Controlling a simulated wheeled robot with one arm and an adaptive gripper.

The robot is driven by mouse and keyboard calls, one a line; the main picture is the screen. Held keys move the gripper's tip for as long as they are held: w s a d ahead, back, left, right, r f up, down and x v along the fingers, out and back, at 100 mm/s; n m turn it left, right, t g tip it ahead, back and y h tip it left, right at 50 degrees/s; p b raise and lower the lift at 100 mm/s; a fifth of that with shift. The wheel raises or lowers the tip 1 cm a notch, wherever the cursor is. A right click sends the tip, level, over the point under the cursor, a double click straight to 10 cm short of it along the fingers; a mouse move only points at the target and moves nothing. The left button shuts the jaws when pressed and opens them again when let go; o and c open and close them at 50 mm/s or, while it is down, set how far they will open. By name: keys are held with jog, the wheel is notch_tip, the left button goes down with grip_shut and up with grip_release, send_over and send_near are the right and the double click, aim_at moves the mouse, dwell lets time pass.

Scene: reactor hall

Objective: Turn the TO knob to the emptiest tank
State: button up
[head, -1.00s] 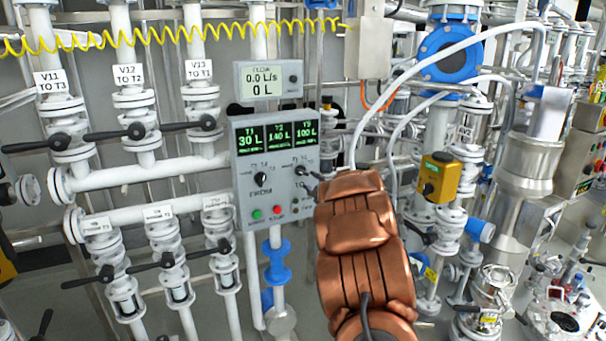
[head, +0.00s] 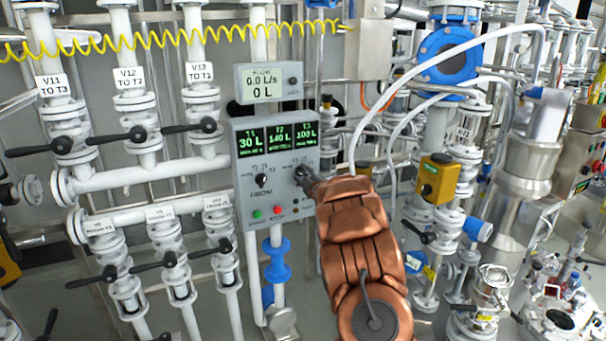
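The grey control panel (head: 240,205) stands in the middle of the head view. Its green displays read T1 30 L (head: 251,140), T2 140 L (head: 279,137) and T3 100 L (head: 306,134); T1 shows the lowest figure. The FROM knob (head: 262,181) is in plain view on the panel's left half.
A green button (head: 257,214) and a red button (head: 277,210) sit low on the panel, just left of my arm. A flow meter (head: 267,83) above reads 0.0 L/s and 0 L. Valves with black handles (head: 116,136) fill the left. A yellow box (head: 436,179) stands at right.

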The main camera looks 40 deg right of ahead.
grip_shut()
dwell(0.3)
jog(key=shift+m, duration=0.4)
jog(key=m+p, duration=0.1)
jog(key=m, duration=0.1)
jog(key=shift+m, duration=0.4)
jog(key=shift+d+m+p, duration=0.15)
jog(key=shift+m+p, duration=0.6)
jog(key=shift+m, duration=1.35)
grip_release()
